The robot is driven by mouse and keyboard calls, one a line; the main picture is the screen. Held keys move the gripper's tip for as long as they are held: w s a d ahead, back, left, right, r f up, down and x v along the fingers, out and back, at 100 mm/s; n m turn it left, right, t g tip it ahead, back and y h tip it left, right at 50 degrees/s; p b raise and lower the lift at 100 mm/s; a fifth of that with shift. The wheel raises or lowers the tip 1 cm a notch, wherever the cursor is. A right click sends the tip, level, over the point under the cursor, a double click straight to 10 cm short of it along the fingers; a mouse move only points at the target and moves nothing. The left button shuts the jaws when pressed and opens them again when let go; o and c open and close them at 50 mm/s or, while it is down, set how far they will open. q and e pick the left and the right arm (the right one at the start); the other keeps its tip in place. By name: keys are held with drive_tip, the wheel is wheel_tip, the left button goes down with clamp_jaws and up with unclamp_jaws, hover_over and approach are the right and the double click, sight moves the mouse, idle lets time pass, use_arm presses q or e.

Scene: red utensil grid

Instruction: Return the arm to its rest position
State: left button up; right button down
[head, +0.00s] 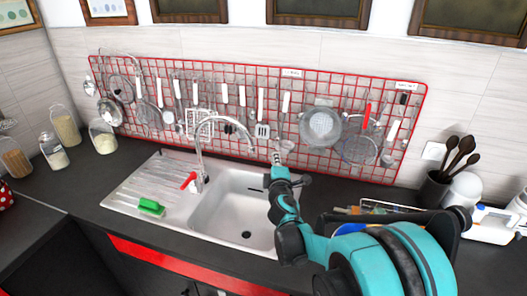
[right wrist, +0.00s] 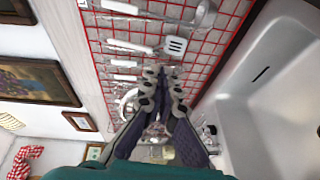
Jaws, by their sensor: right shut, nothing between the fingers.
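My right arm reaches up from the lower right in the head view, over the sink. Its gripper (head: 276,158) points toward the red utensil grid (head: 402,166) and is in front of its lower middle part. In the right wrist view the fingers (right wrist: 163,73) are together with nothing between them. A white-handled slotted spatula (right wrist: 176,45) hangs on the grid just beyond the fingertips. I cannot tell the exact gap between the fingertips and the grid. My left gripper is not in view.
The sink (head: 232,213) with a curved faucet (head: 199,157) lies below the grid. A green brush (head: 151,207) is on the drainboard. Glass jars (head: 103,136) stand at the left. A dark holder with wooden spoons (head: 434,189) stands at the right.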

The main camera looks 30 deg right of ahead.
drive_tip(key=s+a+f+m+g+y, duration=0.2)
drive_tip(key=s+a, duration=0.4)
drive_tip(key=s, duration=0.3)
drive_tip(key=s+a+f+m+g+y+b, duration=0.1)
drive_tip(key=s+a+f+m+g, duration=0.3)
drive_tip(key=s, duration=0.5)
drive_tip(key=s+a+f+m+g+y+b, duration=0.1)
drive_tip(key=s+a+f+m+y, duration=0.3)
drive_tip(key=s+a, duration=0.5)
wheel_tip(320, 180, down, 3)
drive_tip(key=shift+s+a+f+m+g, duration=0.15)
drive_tip(key=shift+s+a+m+g, duration=0.2)
drive_tip(key=shift+m+g, duration=0.65)
